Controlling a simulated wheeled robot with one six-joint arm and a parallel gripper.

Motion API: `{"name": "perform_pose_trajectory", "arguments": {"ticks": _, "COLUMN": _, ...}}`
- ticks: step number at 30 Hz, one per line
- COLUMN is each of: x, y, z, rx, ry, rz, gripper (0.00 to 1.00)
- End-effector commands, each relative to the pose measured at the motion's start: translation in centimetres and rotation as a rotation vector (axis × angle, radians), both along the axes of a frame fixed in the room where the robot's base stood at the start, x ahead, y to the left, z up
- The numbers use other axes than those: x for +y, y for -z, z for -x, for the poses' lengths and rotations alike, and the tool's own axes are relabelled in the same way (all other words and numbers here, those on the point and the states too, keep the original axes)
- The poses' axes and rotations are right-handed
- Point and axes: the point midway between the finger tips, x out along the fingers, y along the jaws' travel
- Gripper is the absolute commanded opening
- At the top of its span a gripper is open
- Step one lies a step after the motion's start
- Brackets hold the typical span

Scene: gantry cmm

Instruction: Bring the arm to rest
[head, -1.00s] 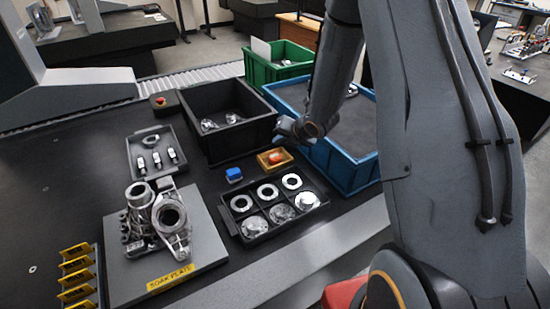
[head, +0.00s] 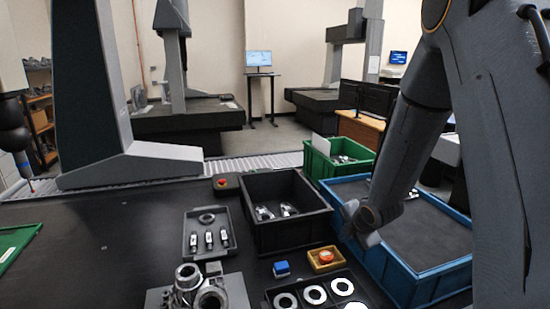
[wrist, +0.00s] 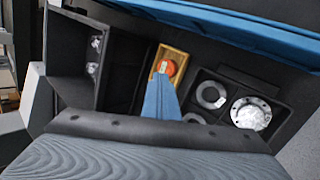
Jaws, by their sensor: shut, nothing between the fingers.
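My arm comes down from the right side of the head view. My gripper (head: 368,236) hangs over the near left side of the blue bin (head: 436,283), with its fingers together and nothing held. In the wrist view a broad ribbed grey surface fills the bottom. A blue pointed shape (wrist: 160,100) there overlaps the small orange tray (wrist: 178,58); I cannot tell what it is.
A black bin (head: 290,235) with metal parts stands left of the blue bin. A green bin (head: 325,165) is behind. The dark table at left is mostly clear.

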Motion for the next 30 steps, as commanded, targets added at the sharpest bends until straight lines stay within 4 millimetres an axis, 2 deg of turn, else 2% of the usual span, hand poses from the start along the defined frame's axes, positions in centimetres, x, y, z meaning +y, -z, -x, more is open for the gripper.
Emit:
{"name": "perform_pose_trajectory", "arguments": {"ticks": 1, "x": -0.1, "y": -1.1, "z": 1.4, "rx": 0.036, "ry": 0.121, "rz": -0.052, "gripper": 0.00}}
{"name": "perform_pose_trajectory", "arguments": {"ticks": 8, "x": -0.4, "y": -4.0, "z": 9.7, "rx": 0.212, "ry": 0.769, "rz": -0.317, "gripper": 0.00}}
{"name": "perform_pose_trajectory", "arguments": {"ticks": 15, "x": 1.2, "y": -6.3, "z": 19.6, "rx": 0.355, "ry": 1.436, "rz": -0.547, "gripper": 0.00}}
{"name": "perform_pose_trajectory", "arguments": {"ticks": 18, "x": 2.0, "y": -6.9, "z": 22.9, "rx": 0.394, "ry": 1.650, "rz": -0.606, "gripper": 0.00}}
{"name": "perform_pose_trajectory", "arguments": {"ticks": 21, "x": 2.7, "y": -7.3, "z": 25.1, "rx": 0.418, "ry": 1.796, "rz": -0.639, "gripper": 0.00}}
{"name": "perform_pose_trajectory", "arguments": {"ticks": 24, "x": 3.0, "y": -7.5, "z": 26.2, "rx": 0.431, "ry": 1.873, "rz": -0.656, "gripper": 0.00}}
{"name": "perform_pose_trajectory", "arguments": {"ticks": 30, "x": 3.1, "y": -7.5, "z": 26.5, "rx": 0.435, "ry": 1.898, "rz": -0.659, "gripper": 0.00}}
